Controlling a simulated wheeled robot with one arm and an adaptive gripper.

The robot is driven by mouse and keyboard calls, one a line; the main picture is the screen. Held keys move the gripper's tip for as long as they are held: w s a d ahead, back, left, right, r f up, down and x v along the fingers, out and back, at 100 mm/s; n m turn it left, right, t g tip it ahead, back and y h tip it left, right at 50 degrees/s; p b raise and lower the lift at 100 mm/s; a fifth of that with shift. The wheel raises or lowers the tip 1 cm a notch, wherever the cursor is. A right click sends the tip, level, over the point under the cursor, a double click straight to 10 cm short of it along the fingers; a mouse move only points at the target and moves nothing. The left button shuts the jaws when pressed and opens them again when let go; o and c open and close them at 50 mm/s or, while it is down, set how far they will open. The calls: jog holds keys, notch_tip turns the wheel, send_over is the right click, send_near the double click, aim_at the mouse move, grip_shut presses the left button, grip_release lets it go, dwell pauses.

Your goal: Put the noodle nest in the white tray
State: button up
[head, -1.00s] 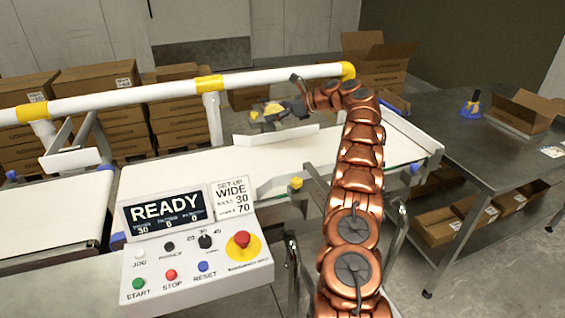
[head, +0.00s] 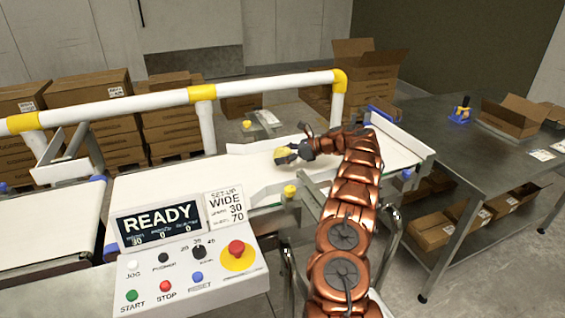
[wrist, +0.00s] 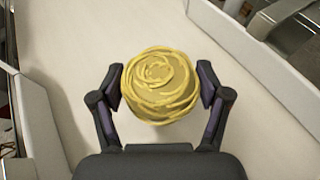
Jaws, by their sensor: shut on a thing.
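The noodle nest (wrist: 160,86) is a round, yellow coil of strands. It sits between the two dark fingers of my gripper (wrist: 161,90) in the wrist view, with a finger against each side. In the head view the nest (head: 283,155) is a small yellow shape at the tip of my gripper (head: 287,152), over the far part of the white belt. Its exact height above the belt is hard to tell. I cannot make out a white tray in either view.
The white belt (head: 160,190) has low white guides (head: 255,146) and a white-yellow rail (head: 130,102) behind it. A control panel (head: 190,260) reading READY stands in front. A steel table (head: 480,150) with an open carton (head: 515,115) is at right.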

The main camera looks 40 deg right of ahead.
aim_at(282, 167)
jog(key=shift+f, duration=1.55)
jog(key=shift+f, duration=0.2)
jog(key=o, duration=1.2)
jog(key=shift+r, duration=0.1)
jog(key=shift+d+r, duration=0.1)
jog(key=shift+r, duration=0.05)
jog(key=b+v, duration=0.1)
jog(key=v, duration=0.9)
jog(key=shift+v, duration=0.95)
